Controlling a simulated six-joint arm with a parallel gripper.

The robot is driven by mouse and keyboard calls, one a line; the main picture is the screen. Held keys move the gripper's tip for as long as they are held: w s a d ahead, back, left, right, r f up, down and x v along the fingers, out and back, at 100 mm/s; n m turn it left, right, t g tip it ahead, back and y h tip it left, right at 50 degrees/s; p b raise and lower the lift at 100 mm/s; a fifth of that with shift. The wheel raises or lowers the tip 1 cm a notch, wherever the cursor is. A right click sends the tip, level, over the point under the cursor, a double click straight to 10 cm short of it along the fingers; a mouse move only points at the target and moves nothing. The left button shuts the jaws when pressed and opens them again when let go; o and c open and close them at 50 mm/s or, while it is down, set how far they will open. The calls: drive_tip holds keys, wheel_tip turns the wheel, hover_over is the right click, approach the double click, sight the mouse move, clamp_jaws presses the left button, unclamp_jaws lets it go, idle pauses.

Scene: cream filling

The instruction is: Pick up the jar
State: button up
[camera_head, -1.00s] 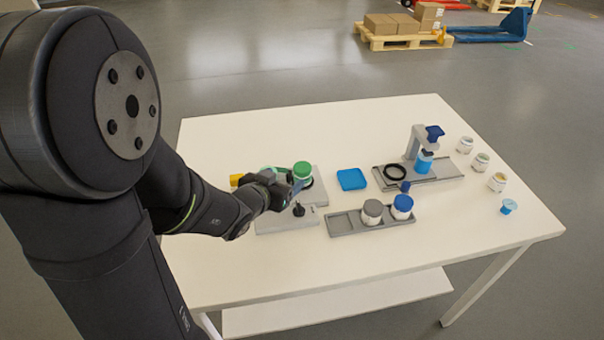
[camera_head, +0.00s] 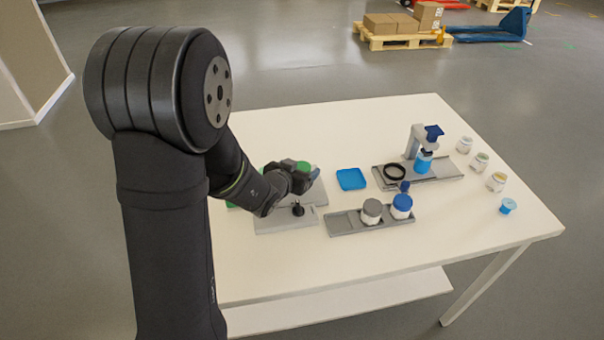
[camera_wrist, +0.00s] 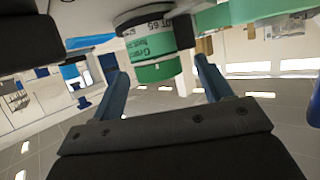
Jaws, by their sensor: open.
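A jar with a green and white label (camera_wrist: 152,45) shows in the wrist view, close ahead of my gripper (camera_wrist: 162,80). My two blue-grey fingers are spread apart, one on each side of the jar in the picture; I cannot tell if either touches it. In the head view my gripper (camera_head: 306,178) is over the grey stand at the left of the table, and my wrist hides most of the jar there.
A grey tray (camera_head: 342,223) holds a grey-lidded jar (camera_head: 371,211) and a blue-lidded jar (camera_head: 402,206). A blue dish (camera_head: 351,179) lies behind it. A dispenser (camera_head: 416,142) stands further right. Several small jars line the right edge. The front of the white table (camera_head: 440,240) is clear.

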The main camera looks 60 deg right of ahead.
drive_tip(key=c, duration=1.1)
drive_tip(key=shift+r, duration=0.15)
